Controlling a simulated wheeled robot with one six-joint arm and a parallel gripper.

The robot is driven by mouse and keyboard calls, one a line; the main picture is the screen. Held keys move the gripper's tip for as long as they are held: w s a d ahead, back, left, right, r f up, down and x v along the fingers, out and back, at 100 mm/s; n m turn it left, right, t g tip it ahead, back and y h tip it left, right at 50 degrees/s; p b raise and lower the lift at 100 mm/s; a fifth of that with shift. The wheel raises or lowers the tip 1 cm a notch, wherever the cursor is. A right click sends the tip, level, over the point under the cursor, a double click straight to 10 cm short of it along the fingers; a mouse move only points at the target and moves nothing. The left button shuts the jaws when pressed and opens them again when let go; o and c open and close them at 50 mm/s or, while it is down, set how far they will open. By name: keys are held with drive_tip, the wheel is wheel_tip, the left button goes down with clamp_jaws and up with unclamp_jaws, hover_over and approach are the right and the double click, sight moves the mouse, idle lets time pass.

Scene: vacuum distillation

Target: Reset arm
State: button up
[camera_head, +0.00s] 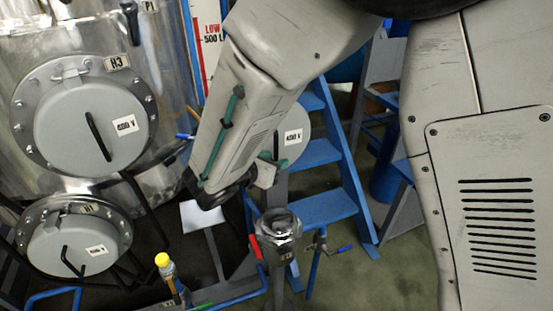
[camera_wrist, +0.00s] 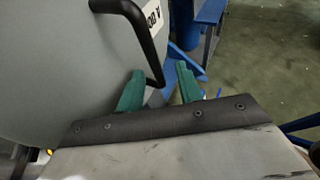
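My gripper shows in the wrist view (camera_wrist: 160,78) with its two green fingers spread apart and nothing clamped between them. A black bar handle (camera_wrist: 148,45) on a grey round cover (camera_wrist: 50,60) appears in the gap between the fingers; I cannot tell its depth from them. In the head view my arm reaches down from the top middle. A green fingertip of my gripper (camera_head: 272,158) shows past the arm, beside a grey cover marked 400 V (camera_head: 293,137). The rest of the gripper is largely hidden by the arm.
Two grey hatches (camera_head: 90,130) (camera_head: 75,245) with black handles are on the steel tank at left. Blue steps (camera_head: 325,205) stand behind the arm. A metal fitting (camera_head: 277,225), a blue-handled valve (camera_head: 325,247) and a yellow-capped piece (camera_head: 163,262) stand below. Floor is clear at lower right.

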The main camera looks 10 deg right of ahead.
drive_tip(key=v, duration=0.6)
drive_tip(key=s+d+r+m+g+y, duration=0.3)
drive_tip(key=s+d+m, duration=0.4)
drive_tip(key=d+m, duration=0.1)
drive_tip(key=s+d+r+m+g+y, duration=0.3)
drive_tip(key=s+d+r+m, duration=0.1)
drive_tip(key=s+d+m, duration=0.4)
drive_tip(key=s+d+r+m+g+y, duration=0.2)
drive_tip(key=s+d+r+m+y, duration=0.1)
drive_tip(key=s+d+m, duration=0.5)
drive_tip(key=d+m, duration=0.1)
drive_tip(key=m, duration=0.2)
drive_tip(key=shift+r+m+g, duration=0.35)
drive_tip(key=shift+m+g, duration=0.05)
drive_tip(key=shift+s, duration=0.1)
